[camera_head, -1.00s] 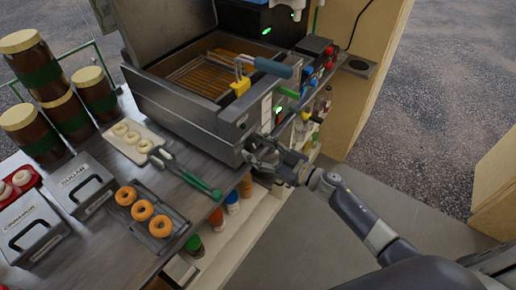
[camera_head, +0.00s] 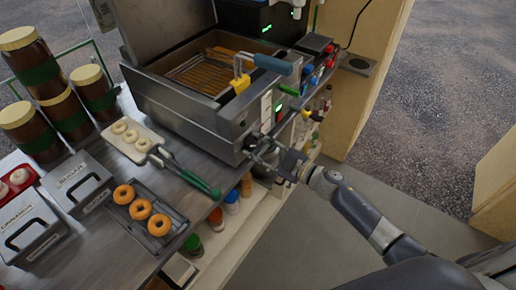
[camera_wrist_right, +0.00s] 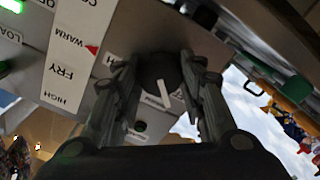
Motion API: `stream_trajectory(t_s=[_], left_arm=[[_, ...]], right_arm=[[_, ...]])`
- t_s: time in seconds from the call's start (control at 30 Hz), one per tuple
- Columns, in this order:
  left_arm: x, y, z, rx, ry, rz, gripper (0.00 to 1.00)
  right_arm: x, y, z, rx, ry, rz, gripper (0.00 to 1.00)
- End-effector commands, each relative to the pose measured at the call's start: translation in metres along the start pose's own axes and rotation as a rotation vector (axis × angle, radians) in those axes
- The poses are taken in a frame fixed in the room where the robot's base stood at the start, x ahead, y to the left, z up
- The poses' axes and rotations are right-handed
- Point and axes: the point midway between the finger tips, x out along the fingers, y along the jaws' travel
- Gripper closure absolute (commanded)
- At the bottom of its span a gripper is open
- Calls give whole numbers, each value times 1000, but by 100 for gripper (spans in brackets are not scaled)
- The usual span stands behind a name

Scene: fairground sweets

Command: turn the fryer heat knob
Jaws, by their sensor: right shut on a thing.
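The fryer (camera_head: 185,112) is a grey metal box with a basket in its oil well. Its dark round heat knob (camera_wrist_right: 158,72), with a white pointer line, fills the gap between my right gripper's fingers in the wrist view. My right gripper (camera_head: 258,145) is at the fryer's front right corner, shut on the knob from both sides. A white label strip (camera_wrist_right: 72,55) beside the knob reads WARM, FRY and HIGH, with a red marker by WARM. The fingers hide part of the knob. My left gripper is out of view.
A basket with a blue handle (camera_head: 272,64) overhangs the fryer's front. Tongs with green grips (camera_head: 200,183), a tray of orange-brown doughnuts (camera_head: 177,216) and a pale board of doughnuts (camera_head: 110,139) lie on the counter. Bottles (camera_head: 232,200) stand on the shelf below. The floor at right is clear.

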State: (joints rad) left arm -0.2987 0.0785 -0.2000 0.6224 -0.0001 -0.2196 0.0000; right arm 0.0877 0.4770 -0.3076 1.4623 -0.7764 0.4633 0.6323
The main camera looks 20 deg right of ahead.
Motion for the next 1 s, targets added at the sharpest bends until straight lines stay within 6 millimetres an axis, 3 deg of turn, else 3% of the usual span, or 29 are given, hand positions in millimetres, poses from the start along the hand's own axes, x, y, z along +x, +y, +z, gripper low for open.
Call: stream_trajectory(t_s=[0.5, 1.0], left_arm=[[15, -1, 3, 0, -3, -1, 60], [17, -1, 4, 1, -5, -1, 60]], right_arm=[[0, 0, 0, -344, 3, 0, 87], [1, 0, -1, -412, 3, 0, 87]])
